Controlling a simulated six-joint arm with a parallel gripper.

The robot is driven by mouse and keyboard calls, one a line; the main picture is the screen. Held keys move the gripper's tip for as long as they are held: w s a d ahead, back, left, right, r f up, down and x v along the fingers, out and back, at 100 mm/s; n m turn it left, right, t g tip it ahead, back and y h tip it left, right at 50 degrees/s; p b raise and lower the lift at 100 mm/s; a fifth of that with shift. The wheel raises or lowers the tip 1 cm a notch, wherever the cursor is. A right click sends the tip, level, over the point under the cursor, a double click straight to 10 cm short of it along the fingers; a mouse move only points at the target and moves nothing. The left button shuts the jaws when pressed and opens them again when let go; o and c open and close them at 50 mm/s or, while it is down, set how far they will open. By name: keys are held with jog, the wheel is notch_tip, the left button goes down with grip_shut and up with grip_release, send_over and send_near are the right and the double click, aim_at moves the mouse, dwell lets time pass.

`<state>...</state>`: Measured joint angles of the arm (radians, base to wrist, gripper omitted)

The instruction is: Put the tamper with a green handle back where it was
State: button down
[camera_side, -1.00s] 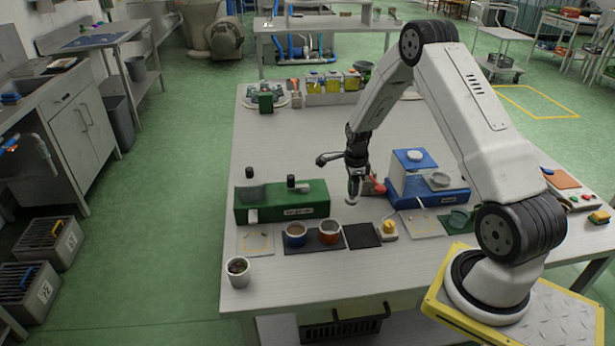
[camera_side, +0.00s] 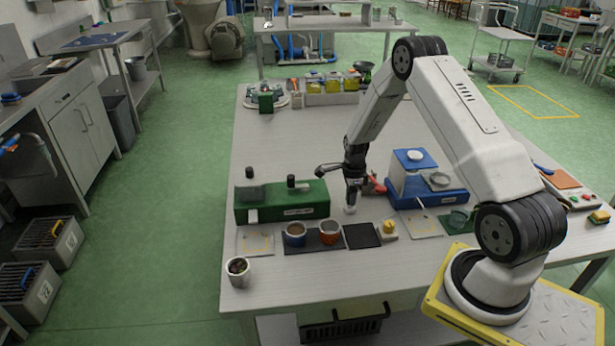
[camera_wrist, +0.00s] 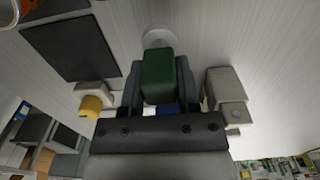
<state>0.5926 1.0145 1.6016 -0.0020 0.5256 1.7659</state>
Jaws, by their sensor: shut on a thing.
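My gripper (camera_side: 354,184) is shut on the green handle of the tamper (camera_wrist: 158,76). In the wrist view the handle stands between the two fingers, with the pale round base beyond it. In the side view the tamper's pale base (camera_side: 349,209) hangs below the fingers, and the handle is mostly hidden by them. The base is close above or on the table, behind the black square pad (camera_side: 361,236); I cannot tell whether it touches. The pad also shows in the wrist view (camera_wrist: 72,47).
A green box (camera_side: 285,212) with black-topped pieces is to the left. A mat with two cups (camera_side: 313,244) is in front left. A block with a yellow knob (camera_side: 389,229) is beside the pad. A blue machine (camera_side: 428,192) and a red thing (camera_side: 376,184) are close on the right.

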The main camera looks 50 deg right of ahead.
jog(key=shift+c, duration=1.6)
grip_release()
jog(key=shift+r, duration=0.15)
notch_tip(320, 180, up, 12)
jog(key=s+a+r+n+t, duration=0.1)
jog(key=a+r+n, duration=0.2)
jog(key=a+n, duration=0.45)
jog(key=s+a+r+n, duration=0.2)
jog(key=a+n, duration=0.4)
jog(key=a, duration=0.3)
jog(key=s+a+r+n+t, duration=0.1)
jog(key=s+a+n, duration=0.7)
jog(key=n, duration=0.5)
jog(key=shift+s+a+r+t, duration=0.3)
jog(key=shift+s+a+r, duration=0.1)
jog(key=shift+a, duration=0.8)
